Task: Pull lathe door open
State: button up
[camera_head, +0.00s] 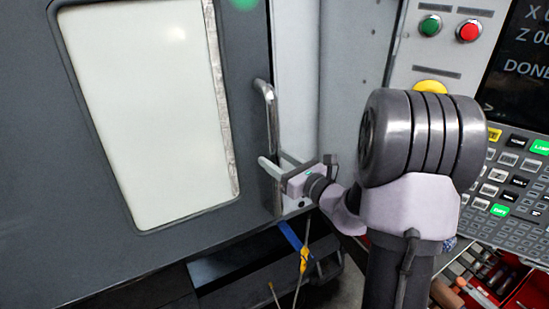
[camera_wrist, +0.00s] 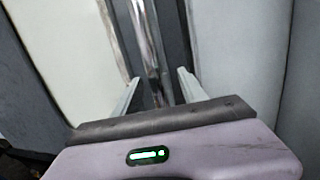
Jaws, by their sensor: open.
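The lathe door (camera_head: 245,60) is a dark grey panel with a large pale window (camera_head: 145,100), filling the left of the head view. Its upright metal bar handle (camera_head: 266,105) is near the door's right edge. My gripper (camera_head: 272,159) is at the handle's lower part, with one finger on each side of the bar. In the wrist view the handle (camera_wrist: 147,40) runs between the two spread fingers of my gripper (camera_wrist: 158,78), with gaps visible beside it. The jaws are open. Whether a finger touches the bar cannot be told.
A control panel with a green button (camera_head: 430,25), a red button (camera_head: 469,30), a screen (camera_head: 520,60) and a keypad (camera_head: 515,180) is at the right. Below it is a red tray (camera_head: 510,290) of tools. A blue-and-yellow tool (camera_head: 303,260) hangs below the door.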

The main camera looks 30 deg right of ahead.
jog(key=shift+w, duration=0.45)
grip_shut()
dwell(1.1)
